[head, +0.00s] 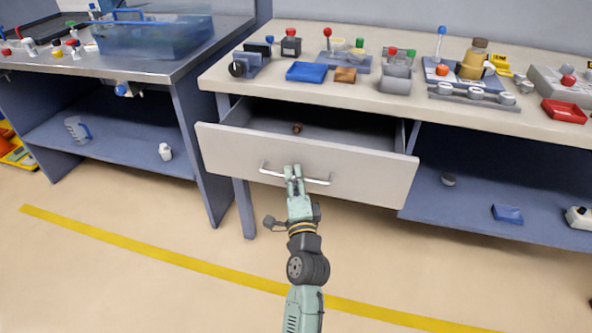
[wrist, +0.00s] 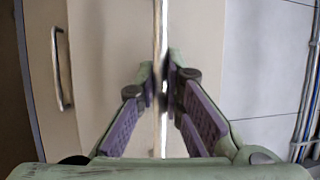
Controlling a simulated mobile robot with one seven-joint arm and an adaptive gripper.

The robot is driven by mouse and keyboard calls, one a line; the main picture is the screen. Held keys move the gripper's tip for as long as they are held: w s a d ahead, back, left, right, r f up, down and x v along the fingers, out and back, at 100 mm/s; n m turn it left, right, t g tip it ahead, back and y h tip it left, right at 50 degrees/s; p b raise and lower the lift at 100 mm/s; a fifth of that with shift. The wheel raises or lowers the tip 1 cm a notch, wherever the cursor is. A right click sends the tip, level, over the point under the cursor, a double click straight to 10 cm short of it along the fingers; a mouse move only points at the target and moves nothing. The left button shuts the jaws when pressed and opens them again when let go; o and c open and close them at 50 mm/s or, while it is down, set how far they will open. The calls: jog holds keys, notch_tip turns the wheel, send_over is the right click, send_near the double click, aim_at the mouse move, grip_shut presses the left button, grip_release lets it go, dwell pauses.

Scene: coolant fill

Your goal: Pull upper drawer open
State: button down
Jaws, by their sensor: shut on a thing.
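The upper drawer (head: 225,153) has a pale front and stands pulled out from under the beige worktop, its inside showing. A small brown round thing (head: 297,128) lies in it. The drawer's metal bar handle (head: 318,181) runs across the front. My gripper (head: 294,176) is shut on the middle of this handle. In the wrist view the handle (wrist: 158,30) runs as a bright bar between the two fingers (wrist: 163,85). The part of the handle between the fingertips is partly hidden.
A second handle (wrist: 62,68) shows on a pale front at the left of the wrist view. Tools and trays, including a blue tray (head: 306,72), stand on the worktop (head: 225,75). A lower shelf (head: 470,205) lies to the right. The floor in front is clear, with a yellow line (head: 150,250).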

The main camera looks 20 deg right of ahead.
jog(key=shift+s+a, duration=0.5)
jog(key=shift+s, duration=0.3)
jog(key=c, duration=1.7)
grip_release()
